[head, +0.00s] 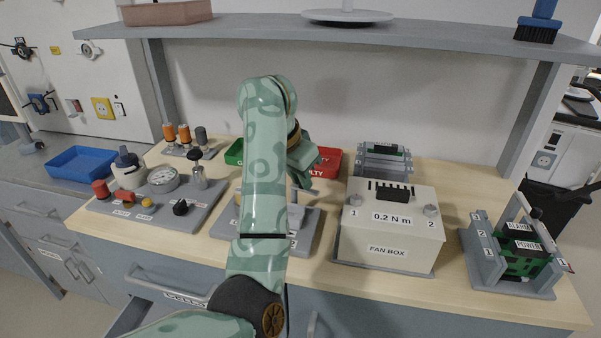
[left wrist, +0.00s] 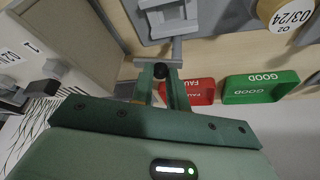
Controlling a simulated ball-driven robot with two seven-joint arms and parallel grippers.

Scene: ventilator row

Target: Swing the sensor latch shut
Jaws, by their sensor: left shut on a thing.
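My left gripper (head: 304,188) is over the grey sensor fixture (head: 308,234) in the middle of the bench. In the left wrist view its fingers (left wrist: 164,88) are shut on a grey bar with a black end, which appears to be the sensor latch (left wrist: 177,50). The bar runs to the grey fixture (left wrist: 205,22). A round cream and gold sensor marked O2 03/24 (left wrist: 291,14) stands beside it. My arm hides much of the fixture in the head view. I cannot tell the latch's exact angle. My right gripper is not in view.
A red FAULTY tray (head: 329,162) and a green GOOD tray (head: 234,152) lie behind the fixture. The cream fan box (head: 390,245) stands close on the right. A grey board of parts (head: 115,207) is on the left. A shelf (head: 240,30) spans above.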

